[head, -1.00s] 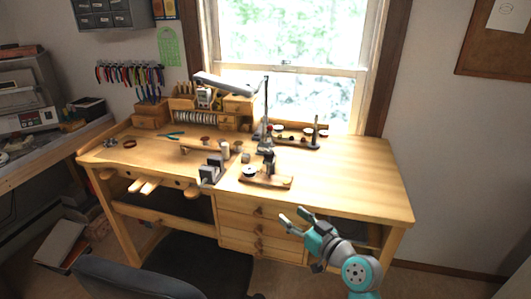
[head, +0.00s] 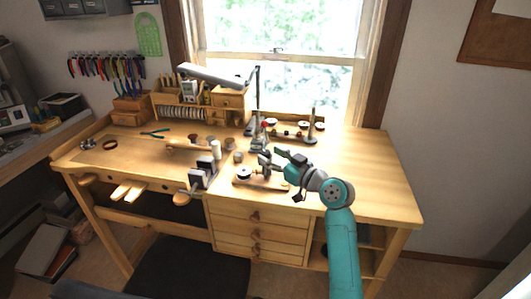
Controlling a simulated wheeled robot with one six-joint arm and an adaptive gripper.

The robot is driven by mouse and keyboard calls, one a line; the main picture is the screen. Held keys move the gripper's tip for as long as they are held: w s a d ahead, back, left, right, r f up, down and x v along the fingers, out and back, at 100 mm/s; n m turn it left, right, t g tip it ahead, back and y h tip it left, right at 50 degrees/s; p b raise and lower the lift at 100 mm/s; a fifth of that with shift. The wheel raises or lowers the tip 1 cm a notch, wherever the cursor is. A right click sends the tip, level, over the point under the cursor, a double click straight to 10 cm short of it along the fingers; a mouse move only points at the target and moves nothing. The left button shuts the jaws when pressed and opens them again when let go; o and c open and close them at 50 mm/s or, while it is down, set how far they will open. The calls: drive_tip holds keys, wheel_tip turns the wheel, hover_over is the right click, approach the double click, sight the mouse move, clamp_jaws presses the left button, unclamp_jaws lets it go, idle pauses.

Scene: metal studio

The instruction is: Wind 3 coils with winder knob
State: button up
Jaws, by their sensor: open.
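The coil winder stands near the front middle of the bench in the head view, on a small wooden base (head: 262,185). A dark and white disc (head: 243,172) sits at its left end and a dark grey upright (head: 264,162) rises near its middle. The winder knob is too small to make out. My gripper (head: 280,161) is open and empty, just right of the upright and above the base's right part. Its fingers point left toward the upright. I cannot tell whether they touch it, and my gripper partly hides the base's right end.
A vise-like block (head: 204,170) stands left of the winder. A rack with several small spools and posts (head: 292,133) stands behind. A lamp (head: 210,76) hangs over the back shelves. The bench's right side (head: 375,175) is clear. A dark chair (head: 180,275) stands in front.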

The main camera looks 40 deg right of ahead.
drive_tip(key=shift+w+a, duration=0.15)
drive_tip(key=shift+w, duration=1.3)
clamp_jaws()
